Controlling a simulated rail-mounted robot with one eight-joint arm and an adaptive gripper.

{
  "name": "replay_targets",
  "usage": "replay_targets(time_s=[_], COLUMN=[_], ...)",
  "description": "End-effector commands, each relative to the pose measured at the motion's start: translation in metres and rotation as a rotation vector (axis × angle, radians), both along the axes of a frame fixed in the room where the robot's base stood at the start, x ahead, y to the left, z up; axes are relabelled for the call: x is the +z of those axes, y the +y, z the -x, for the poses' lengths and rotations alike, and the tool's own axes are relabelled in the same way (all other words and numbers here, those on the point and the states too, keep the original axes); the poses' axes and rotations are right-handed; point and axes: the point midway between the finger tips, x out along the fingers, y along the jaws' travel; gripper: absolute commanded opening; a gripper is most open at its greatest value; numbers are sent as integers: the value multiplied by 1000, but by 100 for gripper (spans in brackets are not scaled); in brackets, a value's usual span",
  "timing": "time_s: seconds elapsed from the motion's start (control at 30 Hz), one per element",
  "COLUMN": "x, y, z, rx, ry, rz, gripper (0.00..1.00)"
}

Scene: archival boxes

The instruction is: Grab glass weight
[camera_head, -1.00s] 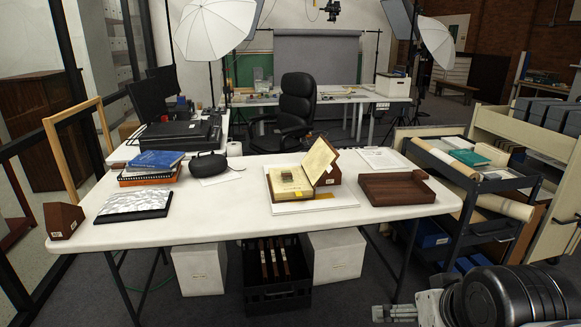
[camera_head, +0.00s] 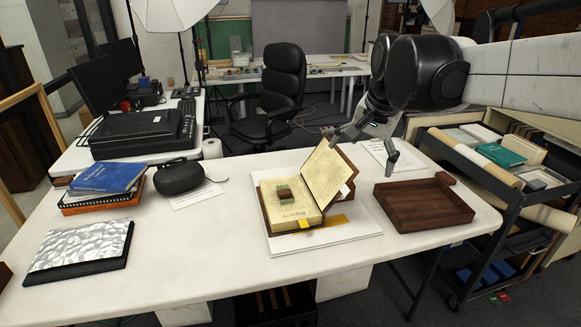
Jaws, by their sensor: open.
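A small block with a brown middle and pale greenish, glassy edges (camera_head: 285,194), which looks like the glass weight, rests on the left page of an open book (camera_head: 323,178). The book lies on a white board (camera_head: 362,228) on the table, with its right side propped up at a slant. My gripper (camera_head: 363,148) is open and empty, above the table behind and right of the book, apart from the weight. Its two fingers are spread, one near the raised page's top and one over the white sheet. Nothing hides the weight.
A wooden tray (camera_head: 422,205) stands right of the book, near my gripper. A black rounded device (camera_head: 178,177), stacked books (camera_head: 103,180) and a silvery panel (camera_head: 80,247) are at left. The white table (camera_head: 190,255) is clear between them. A loaded cart (camera_head: 520,190) stands at right.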

Motion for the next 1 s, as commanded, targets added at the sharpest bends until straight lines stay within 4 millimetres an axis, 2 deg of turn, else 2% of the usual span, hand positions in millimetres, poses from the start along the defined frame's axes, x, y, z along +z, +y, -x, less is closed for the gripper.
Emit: replay_targets(time_s=[0.03, 0.2, 0.47, 0.77, 1.0], x=[2, 0, -19, -64, -114], y=[6, 26, 61, 103, 139], z=[-18, -68, -140, -212, -255], rx=[-23, -119, -269, -447, -589], ry=[18, 81, 178, 290, 376], rz=[-12, -55, -109, -145, -159], gripper=[94, 94, 94, 94, 94])
